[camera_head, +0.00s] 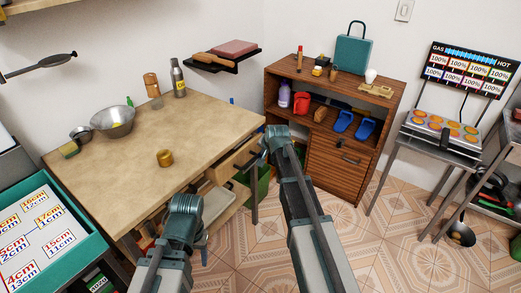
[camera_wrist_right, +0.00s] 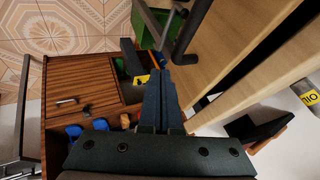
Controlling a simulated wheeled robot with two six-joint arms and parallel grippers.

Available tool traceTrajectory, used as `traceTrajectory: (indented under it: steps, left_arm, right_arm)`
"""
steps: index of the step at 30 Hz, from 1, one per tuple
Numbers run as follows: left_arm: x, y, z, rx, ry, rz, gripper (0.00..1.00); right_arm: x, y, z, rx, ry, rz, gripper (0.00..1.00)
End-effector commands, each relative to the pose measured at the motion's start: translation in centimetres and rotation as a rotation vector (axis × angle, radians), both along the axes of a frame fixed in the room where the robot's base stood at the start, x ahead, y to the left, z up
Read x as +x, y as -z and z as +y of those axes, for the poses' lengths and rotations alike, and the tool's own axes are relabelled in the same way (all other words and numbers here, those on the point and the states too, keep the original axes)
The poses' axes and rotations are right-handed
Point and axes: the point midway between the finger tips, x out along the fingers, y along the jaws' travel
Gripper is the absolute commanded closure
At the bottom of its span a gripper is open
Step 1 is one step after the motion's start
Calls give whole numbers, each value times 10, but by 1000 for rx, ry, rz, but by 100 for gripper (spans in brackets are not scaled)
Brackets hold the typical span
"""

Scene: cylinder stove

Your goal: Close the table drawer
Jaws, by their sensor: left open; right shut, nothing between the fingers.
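The table drawer (camera_head: 238,159) is under the right end of the wooden table (camera_head: 120,165) and appears pulled out a little, with a dark handle on its pale front. How far out it is cannot be told exactly. My right gripper (camera_head: 275,133) is shut and empty, just right of the drawer front in the head view. In the right wrist view its closed fingers (camera_wrist_right: 160,98) are beside a pale wood panel and a dark handle (camera_wrist_right: 187,38); contact is unclear. My left gripper (camera_head: 187,203) is open and empty, in front of the table's near edge.
A wooden cabinet (camera_head: 325,165) stands right of the drawer, with tiled floor between. A teal-edged tray (camera_head: 75,266) is at lower left.

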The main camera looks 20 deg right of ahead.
Motion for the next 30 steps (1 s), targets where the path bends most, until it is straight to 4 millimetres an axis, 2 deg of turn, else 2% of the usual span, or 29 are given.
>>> traceTrajectory:
  steps: [1,9,13,18,22,25,29,30]
  left_arm:
    - [0,-13,0,0,0,0,42]
    - [0,-57,0,0,0,0,42]
    - [0,-73,0,0,0,0,42]
    - [0,-81,0,0,0,0,42]
    - [0,-79,0,0,0,0,42]
    - [0,-65,0,0,1,0,42]
    - [0,-26,0,1,3,-1,42]
    - [0,-11,0,1,3,-1,42]
  right_arm:
    - [-8,-13,1,0,0,0,100]
    - [-39,-57,1,1,0,1,100]
    - [-52,-73,1,1,0,1,100]
    - [-60,-81,1,1,0,1,100]
    - [-61,-79,1,5,1,0,100]
    - [-65,-66,3,58,30,-1,100]
    - [-79,-30,11,269,134,-2,100]
    - [-85,-18,15,360,179,-2,100]
